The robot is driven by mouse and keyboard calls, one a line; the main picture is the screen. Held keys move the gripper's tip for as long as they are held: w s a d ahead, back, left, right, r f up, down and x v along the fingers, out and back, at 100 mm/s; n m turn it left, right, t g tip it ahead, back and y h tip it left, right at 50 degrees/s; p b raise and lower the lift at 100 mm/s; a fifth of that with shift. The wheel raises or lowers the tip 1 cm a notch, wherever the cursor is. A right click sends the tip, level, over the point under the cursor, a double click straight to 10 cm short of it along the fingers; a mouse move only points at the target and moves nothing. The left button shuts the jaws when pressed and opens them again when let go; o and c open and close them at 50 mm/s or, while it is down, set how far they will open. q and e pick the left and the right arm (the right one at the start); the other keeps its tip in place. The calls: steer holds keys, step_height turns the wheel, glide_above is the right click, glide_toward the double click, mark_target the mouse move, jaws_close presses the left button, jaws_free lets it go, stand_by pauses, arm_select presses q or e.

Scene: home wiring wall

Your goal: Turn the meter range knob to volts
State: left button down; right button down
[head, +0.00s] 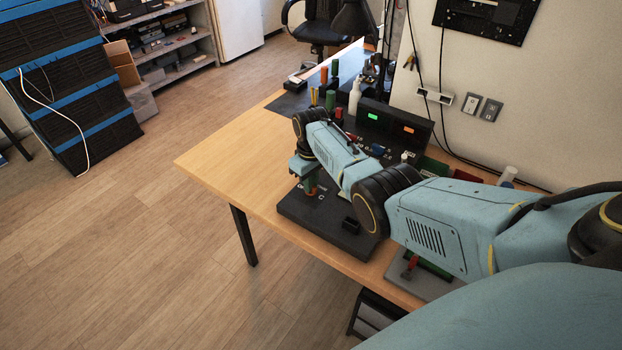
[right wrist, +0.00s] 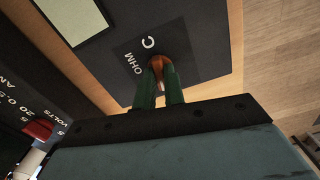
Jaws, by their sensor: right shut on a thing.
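The meter range knob (right wrist: 156,64) is orange-brown and sits on a dark panel (right wrist: 190,48) in the right wrist view. The printed letters OHM and C show beside it; its pointer direction is hidden by the fingers. My right gripper (right wrist: 159,82) has its two green fingers closed on either side of the knob. In the head view my right gripper (head: 309,186) points down at the dark meter board (head: 325,222) on the wooden table, and the knob is mostly hidden there. My left gripper is in neither view.
A red post (right wrist: 38,130) is at lower left in the wrist view. The table's left part (head: 235,155) is bare.

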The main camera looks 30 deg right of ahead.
steer(key=shift+r+m+p, duration=0.15)
steer(key=shift+m+p, duration=0.3)
steer(key=shift+m, duration=0.45)
steer(key=m+p, duration=0.1)
steer(key=m, duration=0.1)
steer(key=shift+m, duration=0.3)
steer(key=m+p, duration=0.1)
steer(key=m, duration=0.4)
steer(key=shift+m, duration=0.3)
steer(key=c, duration=1.5)
jaws_free()
